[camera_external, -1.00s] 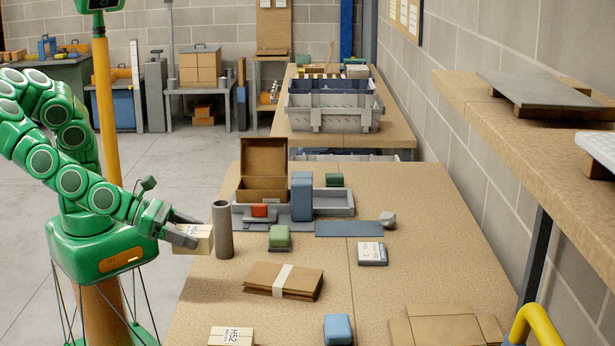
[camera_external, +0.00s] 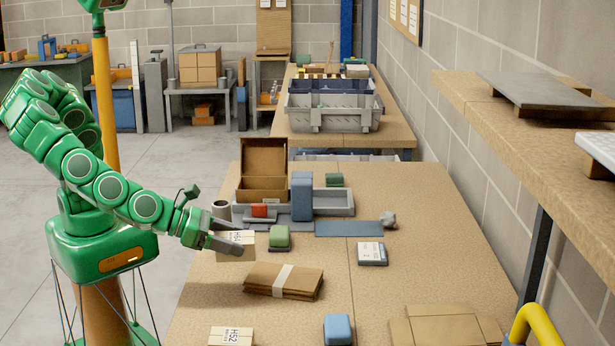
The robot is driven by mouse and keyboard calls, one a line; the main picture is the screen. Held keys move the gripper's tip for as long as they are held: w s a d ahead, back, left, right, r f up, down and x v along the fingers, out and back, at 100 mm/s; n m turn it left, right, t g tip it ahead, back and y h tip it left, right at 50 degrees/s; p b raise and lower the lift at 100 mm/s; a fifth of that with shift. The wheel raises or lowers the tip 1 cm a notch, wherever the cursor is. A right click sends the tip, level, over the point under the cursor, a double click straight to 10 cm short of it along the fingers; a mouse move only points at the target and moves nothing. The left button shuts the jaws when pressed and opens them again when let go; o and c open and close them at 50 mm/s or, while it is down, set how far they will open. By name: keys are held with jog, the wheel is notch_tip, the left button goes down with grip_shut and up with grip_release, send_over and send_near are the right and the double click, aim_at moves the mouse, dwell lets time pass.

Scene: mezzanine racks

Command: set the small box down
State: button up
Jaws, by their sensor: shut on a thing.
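My gripper (camera_external: 240,241) is shut on a small tan box (camera_external: 236,253) with a printed white label. The box is at the left part of the near table (camera_external: 360,280), just left of the green block and behind the folded cardboard bundle. I cannot tell whether its underside touches the tabletop. The fingers hide part of its top and sides.
A grey cylinder (camera_external: 221,207) stands behind my gripper, mostly hidden. A green block (camera_external: 279,238) is close to the right of the box. A strapped cardboard bundle (camera_external: 283,281) lies in front, and another labelled box (camera_external: 231,336) near the front edge. Bare tabletop lies right of the bundle.

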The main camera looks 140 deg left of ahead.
jog(key=w+a+r+n+g+y, duration=0.1)
jog(key=w+a+n+g, duration=0.15)
jog(key=a, duration=0.75)
jog(key=w+a+r+n+g+y, duration=0.1)
jog(key=w+a, duration=0.3)
jog(key=a, duration=0.6)
jog(key=shift+t, duration=0.25)
jog(key=w+a+f, duration=0.1)
jog(key=w+f, duration=0.2)
jog(key=w, duration=0.1)
jog(key=w+a+f, duration=0.2)
jog(key=w+f, duration=0.1)
jog(key=w+a+f, duration=0.2)
jog(key=w+f, duration=0.1)
jog(key=w, duration=0.1)
jog(key=shift+w+a, duration=0.1)
jog(key=shift+w, duration=0.25)
jog(key=shift+w+a+f, duration=0.25)
jog(key=shift+w+f, duration=0.4)
jog(key=shift+f, duration=1.55)
jog(key=shift+f, duration=0.1)
jog(key=o, duration=1.1)
jog(key=shift+c, duration=0.2)
